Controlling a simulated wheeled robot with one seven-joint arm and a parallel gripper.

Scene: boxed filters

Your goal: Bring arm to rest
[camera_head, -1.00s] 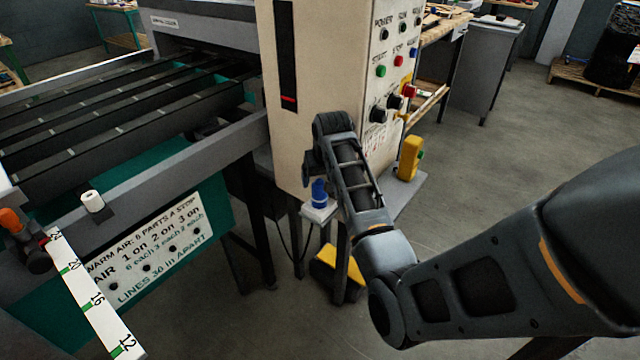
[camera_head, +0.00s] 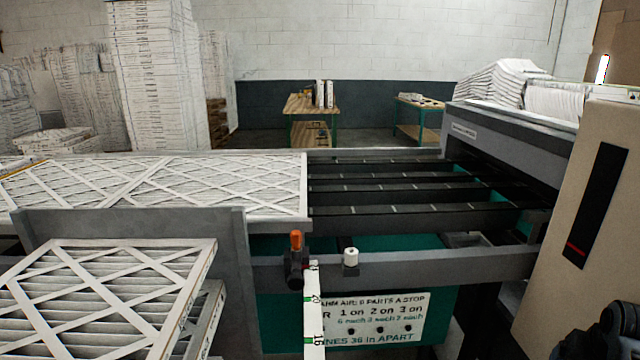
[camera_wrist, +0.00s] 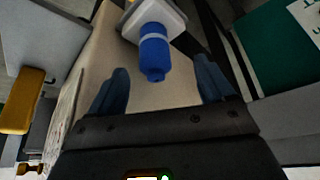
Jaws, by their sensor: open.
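My gripper (camera_wrist: 162,95) shows in the wrist view with its two dark fingers spread apart. It is open and nothing is between the fingertips. A blue cylindrical fitting (camera_wrist: 154,50) on a pale square plate (camera_wrist: 152,20) lies beyond the fingers, and I cannot tell the exact gap. In the head view, only a dark part of my arm shows at the lower right edge; the gripper itself is out of that view.
The beige control cabinet (camera_head: 590,190) stands at the right, close to my arm. The conveyor (camera_head: 400,195) runs left from the machine. Filters (camera_head: 160,190) lie on its left part. More filters (camera_head: 90,300) are stacked at the front left. A yellow part (camera_wrist: 22,100) is at the wrist view's left.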

